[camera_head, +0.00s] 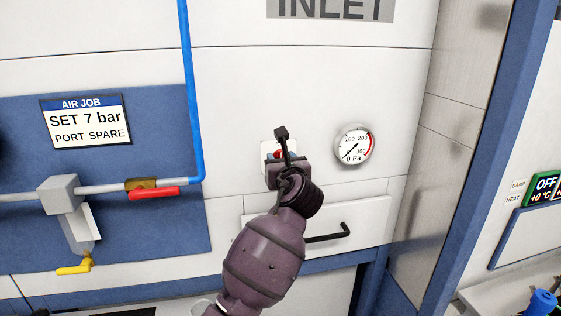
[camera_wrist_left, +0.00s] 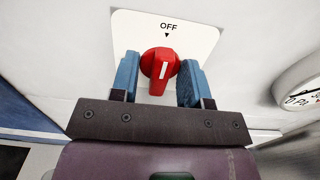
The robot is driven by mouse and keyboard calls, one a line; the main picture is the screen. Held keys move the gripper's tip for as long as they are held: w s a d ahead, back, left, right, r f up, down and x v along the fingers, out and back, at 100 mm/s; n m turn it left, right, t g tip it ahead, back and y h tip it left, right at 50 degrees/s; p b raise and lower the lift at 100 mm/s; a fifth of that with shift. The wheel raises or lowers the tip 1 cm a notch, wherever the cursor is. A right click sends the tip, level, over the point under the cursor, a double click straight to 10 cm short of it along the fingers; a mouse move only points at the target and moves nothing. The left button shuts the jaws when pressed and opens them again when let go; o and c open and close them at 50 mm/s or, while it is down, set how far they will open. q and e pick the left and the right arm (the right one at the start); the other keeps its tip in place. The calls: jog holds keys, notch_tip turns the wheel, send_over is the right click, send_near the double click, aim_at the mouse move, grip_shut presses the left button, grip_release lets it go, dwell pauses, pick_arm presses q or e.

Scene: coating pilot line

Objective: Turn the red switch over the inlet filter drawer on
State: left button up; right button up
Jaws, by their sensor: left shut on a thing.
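The red switch (camera_wrist_left: 160,62) is a round red knob on a white plate (camera_wrist_left: 205,38) marked OFF with a small arrow. My left gripper (camera_wrist_left: 160,72) is shut on the knob, with a blue finger pad on each side. In the head view my left gripper (camera_head: 282,157) covers most of the plate, and only a little red shows. Below is the white inlet filter drawer (camera_head: 368,228) with a black handle (camera_head: 328,235), partly hidden by my arm. My right gripper is out of view.
A round gauge (camera_head: 355,146) is on the wall right of the switch. At left, a pipe with a red lever (camera_head: 153,193) and a blue hose (camera_head: 190,90) run along the panel. A blue post (camera_head: 480,150) stands at right.

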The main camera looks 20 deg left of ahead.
pick_arm(q)
jog(key=m, duration=0.9)
dwell(0.3)
